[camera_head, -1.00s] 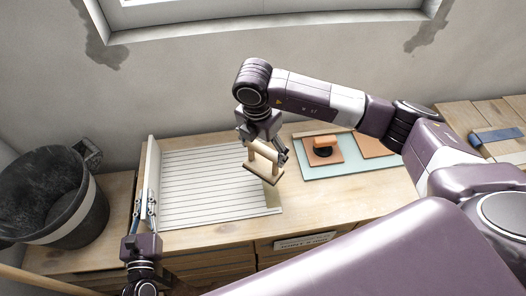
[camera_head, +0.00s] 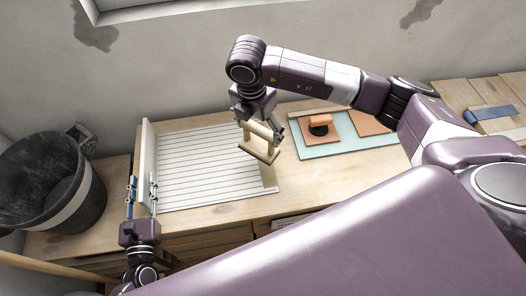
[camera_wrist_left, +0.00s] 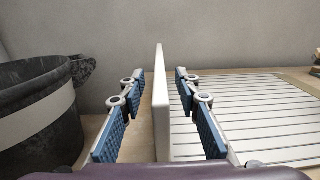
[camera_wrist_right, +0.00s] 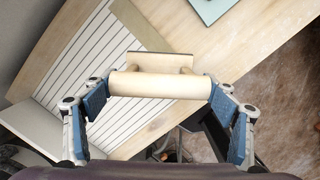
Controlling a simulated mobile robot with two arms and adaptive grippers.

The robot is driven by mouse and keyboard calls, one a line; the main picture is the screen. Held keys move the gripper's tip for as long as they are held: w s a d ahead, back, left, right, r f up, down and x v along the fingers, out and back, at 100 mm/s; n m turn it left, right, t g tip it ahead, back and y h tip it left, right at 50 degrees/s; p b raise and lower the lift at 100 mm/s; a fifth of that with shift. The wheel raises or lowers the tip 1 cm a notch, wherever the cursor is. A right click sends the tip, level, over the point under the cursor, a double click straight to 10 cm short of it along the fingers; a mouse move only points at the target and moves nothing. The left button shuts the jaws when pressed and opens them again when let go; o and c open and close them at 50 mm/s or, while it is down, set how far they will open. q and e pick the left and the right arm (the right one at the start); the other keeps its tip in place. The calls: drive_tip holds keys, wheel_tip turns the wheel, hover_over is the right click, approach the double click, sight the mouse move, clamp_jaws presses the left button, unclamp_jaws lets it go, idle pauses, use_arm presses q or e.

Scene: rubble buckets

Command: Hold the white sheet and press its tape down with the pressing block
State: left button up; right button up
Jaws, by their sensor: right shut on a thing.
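The white sheet (camera_head: 205,170), ruled with dark lines, lies flat on the table. A thin white upright panel (camera_head: 149,160) stands along its left edge. A tan strip that looks like the tape (camera_head: 268,178) runs along its right edge. My left gripper (camera_head: 141,187) is open, its fingers on either side of the upright panel (camera_wrist_left: 161,105) with gaps on both sides. My right gripper (camera_head: 263,127) is shut on the handle of the wooden pressing block (camera_head: 258,151), near the sheet's right edge. The right wrist view shows the handle (camera_wrist_right: 160,84) between the fingers. Whether the block touches the sheet is unclear.
A black bucket (camera_head: 45,185) with a pale band stands at the left. A blue block (camera_head: 490,113) lies at the far right. Bare table surrounds the sheet's front.

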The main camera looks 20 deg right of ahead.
use_arm(q)
drive_tip(key=v, duration=1.1)
drive_tip(key=shift+s, duration=0.15)
